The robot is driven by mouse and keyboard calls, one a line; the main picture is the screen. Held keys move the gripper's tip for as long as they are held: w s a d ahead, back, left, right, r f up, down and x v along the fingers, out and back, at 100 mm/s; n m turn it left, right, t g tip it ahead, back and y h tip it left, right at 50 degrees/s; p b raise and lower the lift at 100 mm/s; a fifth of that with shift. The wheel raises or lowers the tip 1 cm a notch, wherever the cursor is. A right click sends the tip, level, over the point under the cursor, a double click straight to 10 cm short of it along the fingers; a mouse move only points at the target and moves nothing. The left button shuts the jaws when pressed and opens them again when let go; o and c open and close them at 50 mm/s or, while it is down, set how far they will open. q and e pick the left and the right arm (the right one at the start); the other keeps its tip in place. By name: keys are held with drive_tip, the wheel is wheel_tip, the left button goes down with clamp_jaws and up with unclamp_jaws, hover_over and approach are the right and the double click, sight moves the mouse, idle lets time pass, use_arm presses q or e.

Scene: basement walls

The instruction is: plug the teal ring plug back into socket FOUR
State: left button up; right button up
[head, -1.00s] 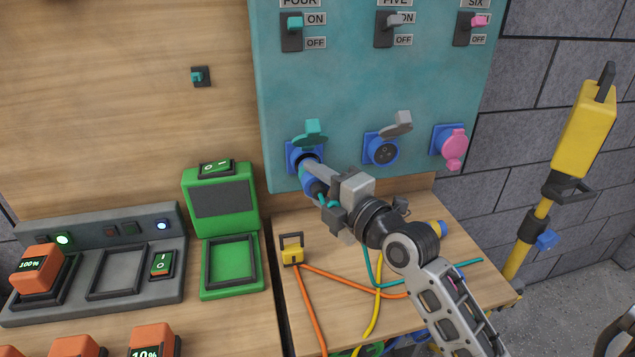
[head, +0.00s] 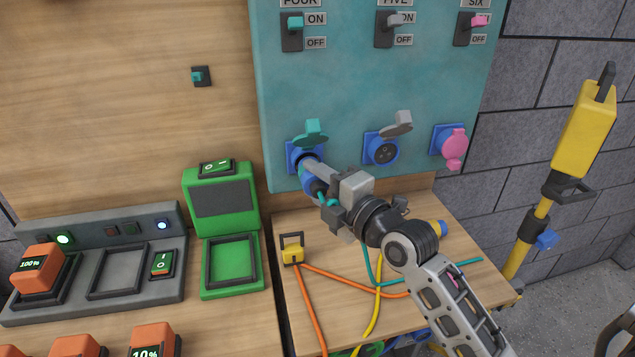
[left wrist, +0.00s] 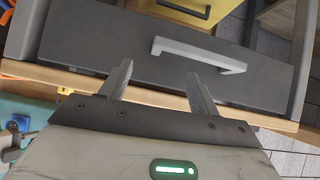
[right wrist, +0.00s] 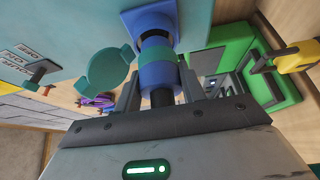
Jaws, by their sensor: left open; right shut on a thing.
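The blue plug with a teal ring (right wrist: 158,70) is between the fingers of my right gripper (right wrist: 160,88), which is shut on it. In the head view my right gripper (head: 314,180) holds the plug (head: 309,187) at the mouth of socket FOUR (head: 291,160). The right wrist view shows the plug's front end lined up with the blue socket (right wrist: 138,20); how deep it sits is hard to tell. The socket's teal lid (head: 311,132) is swung up. My left gripper (left wrist: 158,73) is open and empty in front of a dark drawer.
The switch for FOUR (head: 293,30) is above the socket, its teal lever towards ON. Sockets FIVE (head: 381,151) and SIX (head: 447,141) are to the right. A yellow plug (head: 293,254) and loose orange, yellow and teal cables lie on the shelf below. A grey drawer handle (left wrist: 200,55) is near my left gripper.

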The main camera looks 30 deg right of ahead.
drive_tip(key=shift+w+d, duration=0.1)
drive_tip(key=shift+w, duration=0.35)
drive_tip(key=o, duration=1)
drive_tip(key=shift+c, duration=0.2)
drive_tip(key=shift+o, duration=0.9)
use_arm(q)
drive_tip(key=shift+w+r, duration=0.3)
drive_tip(key=shift+w, duration=0.05)
drive_tip(key=shift+s+d+f+b, duration=0.1)
drive_tip(key=shift+s+f+b, duration=0.15)
drive_tip(key=shift+f+b, duration=0.4)
use_arm(e)
drive_tip(key=v, duration=1.6)
use_arm(q)
drive_tip(key=shift+w+r, duration=0.15)
use_arm(e)
drive_tip(key=shift+r, duration=0.1)
